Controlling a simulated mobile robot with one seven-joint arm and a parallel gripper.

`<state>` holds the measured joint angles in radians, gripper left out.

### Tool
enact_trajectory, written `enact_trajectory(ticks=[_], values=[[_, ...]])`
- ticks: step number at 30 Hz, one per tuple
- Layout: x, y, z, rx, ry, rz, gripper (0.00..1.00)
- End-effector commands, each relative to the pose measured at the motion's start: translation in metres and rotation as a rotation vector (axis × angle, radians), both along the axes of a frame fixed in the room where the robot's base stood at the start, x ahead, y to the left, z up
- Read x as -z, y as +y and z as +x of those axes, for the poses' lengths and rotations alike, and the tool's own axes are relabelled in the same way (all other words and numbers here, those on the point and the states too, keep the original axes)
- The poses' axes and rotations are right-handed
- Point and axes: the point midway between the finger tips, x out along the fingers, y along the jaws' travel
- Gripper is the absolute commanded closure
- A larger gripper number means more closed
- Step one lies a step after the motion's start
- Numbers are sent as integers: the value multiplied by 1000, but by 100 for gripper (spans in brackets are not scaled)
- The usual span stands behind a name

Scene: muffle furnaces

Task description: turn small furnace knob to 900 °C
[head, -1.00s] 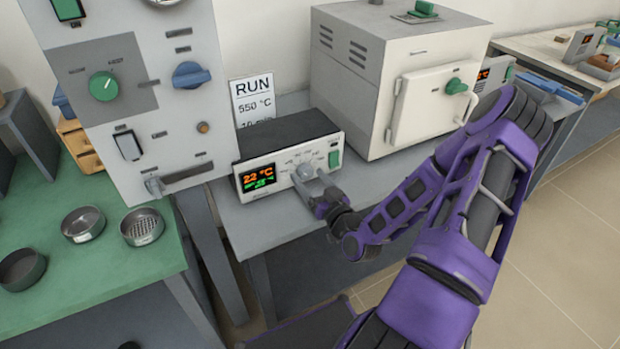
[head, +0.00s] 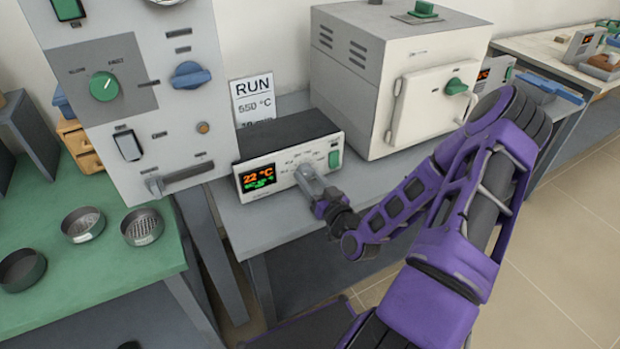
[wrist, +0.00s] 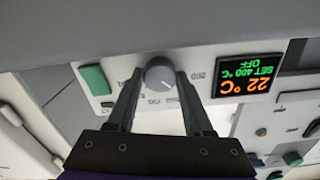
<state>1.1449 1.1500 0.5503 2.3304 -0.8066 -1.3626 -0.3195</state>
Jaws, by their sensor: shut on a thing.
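My gripper is shut on the knob, one finger on each side. In the head view my gripper (head: 309,184) covers the knob. The display (wrist: 250,78), upside down in the wrist view, reads 22 °C, SET 400 °C, OFF. It also shows in the head view (head: 258,178).
A green rocker switch (head: 335,159) sits at the right of the controller front. A tall grey control panel (head: 150,100) stands close on the left. A RUN 550 °C card (head: 252,100) is behind. The grey bench (head: 290,218) is bare before the controller.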

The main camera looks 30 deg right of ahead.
Motion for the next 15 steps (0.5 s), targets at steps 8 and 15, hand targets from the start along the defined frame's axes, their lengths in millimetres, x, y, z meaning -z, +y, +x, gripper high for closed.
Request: enact_trajectory(ticks=[8,15], values=[[0,0,0,0,4,114,100],[1,0,-1,1,12,316,100]])
